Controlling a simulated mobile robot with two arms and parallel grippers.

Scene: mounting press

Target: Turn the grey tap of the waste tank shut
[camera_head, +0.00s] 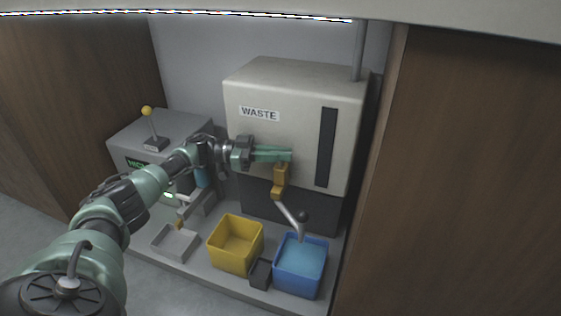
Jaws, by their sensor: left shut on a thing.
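The beige waste tank (290,85) stands at the back of the recess with a dark lower part. The fingers hide that end. My right gripper is not in view.
A blue bin (300,292) and a yellow bin (228,257) stand below the tank, with a small dark box (260,274) between them. A shallow grey tray (156,242) and a grey machine (125,137) with a yellow-knobbed lever (147,111) are left. Wooden panels (450,170) bound both sides.

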